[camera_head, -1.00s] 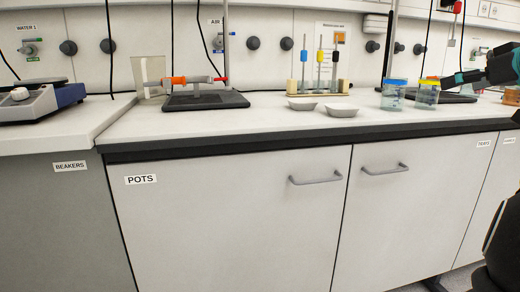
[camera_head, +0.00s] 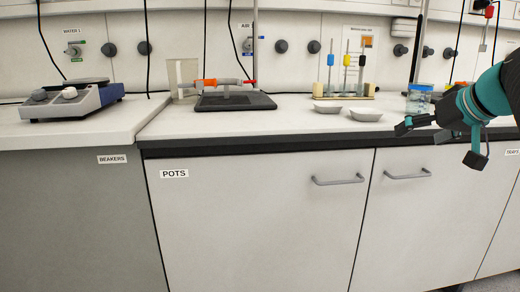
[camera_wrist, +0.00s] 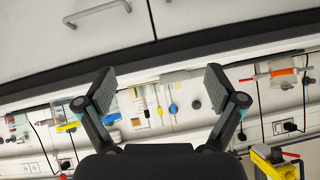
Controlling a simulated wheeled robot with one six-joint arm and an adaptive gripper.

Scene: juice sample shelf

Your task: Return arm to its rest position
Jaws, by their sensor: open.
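My arm comes in from the right side of the head view, with black and teal links. My gripper (camera_head: 410,125) is in front of the bench's front edge, at about the height of the bench top, pointing left. In the wrist view my gripper (camera_wrist: 158,88) has its two fingers spread wide with nothing between them. A clear pot with a blue lid (camera_head: 419,97) stands on the bench behind my gripper. A yellow-lidded pot (camera_wrist: 68,127) shows at the left of the wrist view; my arm hides its place in the head view.
Two white dishes (camera_head: 365,114) and a rack with coloured pieces (camera_head: 347,75) stand on the bench (camera_head: 300,132). A retort stand base (camera_head: 235,102) and a scale-like device (camera_head: 75,97) are farther left. Cabinet doors with handles (camera_head: 338,181) are below. The space before them is clear.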

